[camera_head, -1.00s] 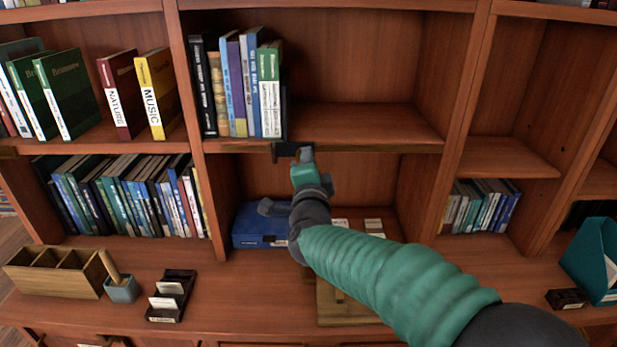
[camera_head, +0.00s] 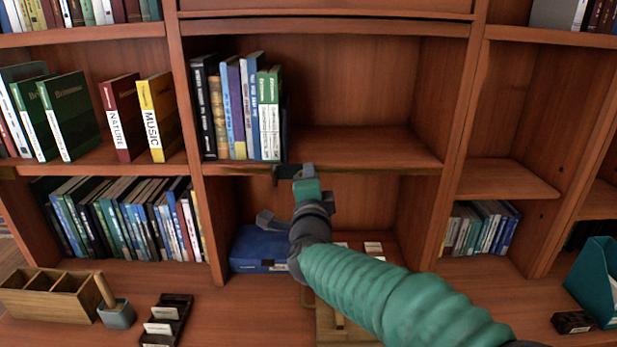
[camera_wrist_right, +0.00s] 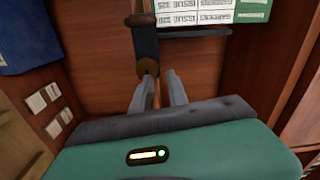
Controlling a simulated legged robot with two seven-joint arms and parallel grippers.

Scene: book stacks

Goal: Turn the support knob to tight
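The support knob (camera_wrist_right: 149,68) is a small round brass-coloured piece at the end of a dark bracket (camera_wrist_right: 145,42) in the right wrist view. The bracket also shows under the middle shelf's front edge in the head view (camera_head: 281,174), where my arm hides the knob. My right gripper (camera_wrist_right: 159,76) has its two grey fingers apart, with a gap between them. The left-hand fingertip is close to the knob; I cannot tell whether it touches. In the head view my right gripper (camera_head: 301,172) is just beside the bracket. My left gripper is not in view.
Upright books (camera_head: 240,110) stand on the shelf (camera_head: 350,150) directly above the bracket. A blue box (camera_head: 255,250) lies in the compartment below. A wooden organiser (camera_head: 50,292), a cup (camera_head: 116,314) and a card holder (camera_head: 167,320) stand on the counter at left.

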